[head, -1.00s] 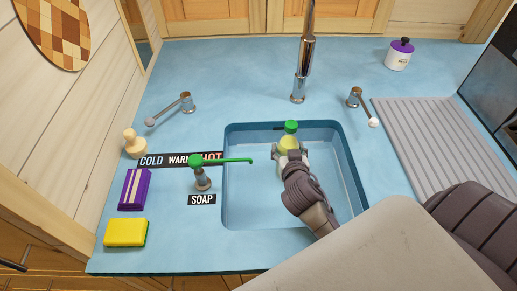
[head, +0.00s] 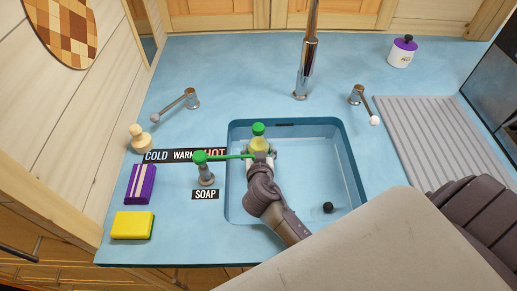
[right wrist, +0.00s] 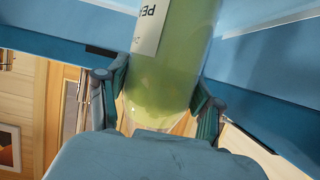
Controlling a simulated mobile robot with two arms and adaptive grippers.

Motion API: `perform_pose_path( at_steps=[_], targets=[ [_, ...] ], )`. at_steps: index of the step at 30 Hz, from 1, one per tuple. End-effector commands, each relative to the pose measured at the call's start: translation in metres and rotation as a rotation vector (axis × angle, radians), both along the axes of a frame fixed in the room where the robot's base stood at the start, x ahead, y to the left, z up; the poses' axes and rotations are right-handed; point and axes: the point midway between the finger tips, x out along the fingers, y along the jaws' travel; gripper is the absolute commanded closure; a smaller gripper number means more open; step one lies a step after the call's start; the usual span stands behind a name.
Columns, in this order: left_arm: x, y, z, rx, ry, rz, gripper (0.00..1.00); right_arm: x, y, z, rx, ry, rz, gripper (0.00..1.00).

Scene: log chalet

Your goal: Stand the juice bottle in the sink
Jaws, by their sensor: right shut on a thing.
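The juice bottle (head: 259,142) has a green cap and yellow-green juice. In the head view it stands roughly upright within the outline of the blue sink (head: 338,178), near its back left. My right gripper (head: 260,158) is shut on the bottle from the front. In the right wrist view the bottle (right wrist: 172,70) fills the middle, between the two fingers (right wrist: 160,100), with part of a white label showing. The bottle's base is hidden, so I cannot tell whether it touches the sink floor. My left gripper is not in view.
The green soap pump (head: 206,168) stands at the sink's left edge, its spout reaching toward my gripper. The tap (head: 304,65) rises behind the sink. A dark round drain (head: 328,207) shows at the sink's front right. A sponge (head: 132,225) lies left.

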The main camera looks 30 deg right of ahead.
Motion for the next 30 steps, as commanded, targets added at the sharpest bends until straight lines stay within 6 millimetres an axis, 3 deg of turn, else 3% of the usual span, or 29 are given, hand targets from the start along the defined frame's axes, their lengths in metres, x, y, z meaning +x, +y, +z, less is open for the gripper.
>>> perform_pose_path(
  at_steps=[7, 8, 12, 23, 30],
  targets=[
    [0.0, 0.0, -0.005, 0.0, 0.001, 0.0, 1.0, 0.001, 0.0, -0.002, -0.001, -0.005, 0.001, 1.0],
    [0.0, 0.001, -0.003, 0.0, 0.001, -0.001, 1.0, 0.0, 0.0, -0.003, 0.0, 0.0, 0.0, 0.29],
    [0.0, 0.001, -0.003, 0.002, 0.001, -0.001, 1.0, 0.0, 0.0, -0.003, -0.001, 0.0, 0.0, 0.09],
    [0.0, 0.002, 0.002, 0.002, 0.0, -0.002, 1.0, 0.0, 0.0, 0.002, -0.001, 0.0, 0.0, 0.09],
    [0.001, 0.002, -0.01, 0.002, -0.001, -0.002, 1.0, -0.031, 0.015, 0.011, 0.004, 0.0, 0.0, 0.09]
  ],
)
